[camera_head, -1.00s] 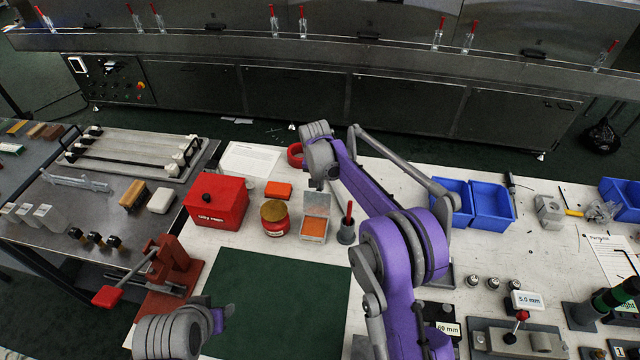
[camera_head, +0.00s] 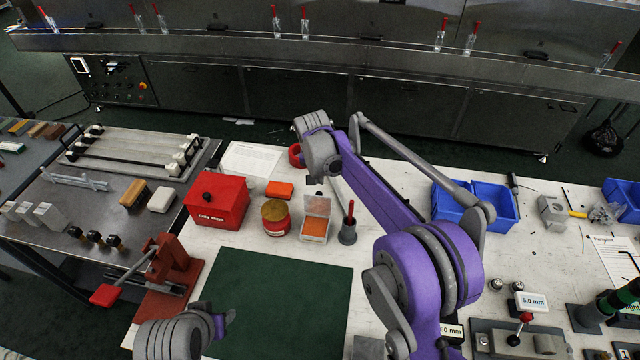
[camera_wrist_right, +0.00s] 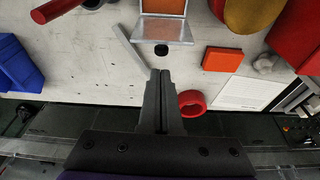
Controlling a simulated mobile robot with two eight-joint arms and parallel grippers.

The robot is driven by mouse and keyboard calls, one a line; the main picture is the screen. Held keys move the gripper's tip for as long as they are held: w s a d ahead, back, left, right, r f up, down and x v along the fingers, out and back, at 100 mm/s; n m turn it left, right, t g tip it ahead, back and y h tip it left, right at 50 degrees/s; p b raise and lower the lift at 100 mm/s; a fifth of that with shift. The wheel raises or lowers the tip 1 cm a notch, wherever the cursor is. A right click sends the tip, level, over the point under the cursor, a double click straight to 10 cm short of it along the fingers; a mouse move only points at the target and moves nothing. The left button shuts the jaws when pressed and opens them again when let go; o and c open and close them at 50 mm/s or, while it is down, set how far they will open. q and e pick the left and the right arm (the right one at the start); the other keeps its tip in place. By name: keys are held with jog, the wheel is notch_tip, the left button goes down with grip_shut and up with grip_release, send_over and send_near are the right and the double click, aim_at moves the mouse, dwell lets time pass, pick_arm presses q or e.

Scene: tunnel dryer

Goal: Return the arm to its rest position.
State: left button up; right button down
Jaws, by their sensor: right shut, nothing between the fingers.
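My right arm (camera_head: 395,205), purple and grey, reaches over the white table from the lower right, with its wrist (camera_head: 320,155) above the table's far edge. In the right wrist view my right gripper (camera_wrist_right: 160,74) is shut with nothing between its fingers. It is beside a red ring (camera_wrist_right: 191,103) and close to the open orange-filled box (camera_wrist_right: 165,28). In the head view its fingers are mostly hidden by the wrist. My left gripper (camera_head: 222,320) is at the lower left, over the green mat's (camera_head: 275,300) left edge; its finger opening is unclear.
A red box (camera_head: 217,203), a red jar (camera_head: 275,217), the orange-filled box (camera_head: 315,228) and a cup with a red-handled tool (camera_head: 348,232) stand near the wrist. Blue bins (camera_head: 495,208) lie behind the elbow. The steel dryer (camera_head: 300,90) runs along the back.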

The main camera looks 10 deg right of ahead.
jog(key=v, duration=0.6)
jog(key=s+d+r+n+t, duration=0.15)
jog(key=s+d, duration=0.25)
jog(key=s, duration=0.4)
jog(key=s+d+r, duration=0.2)
jog(key=s+d, duration=0.2)
jog(key=s, duration=0.4)
jog(key=s+d+f+n, duration=0.1)
jog(key=s+f, duration=0.3)
jog(key=s, duration=0.5)
jog(key=s+d+f+n+t+y, duration=0.1)
jog(key=s+f, duration=0.3)
jog(key=s, duration=0.6)
jog(key=shift+d, duration=0.85)
jog(key=shift+s, duration=0.1)
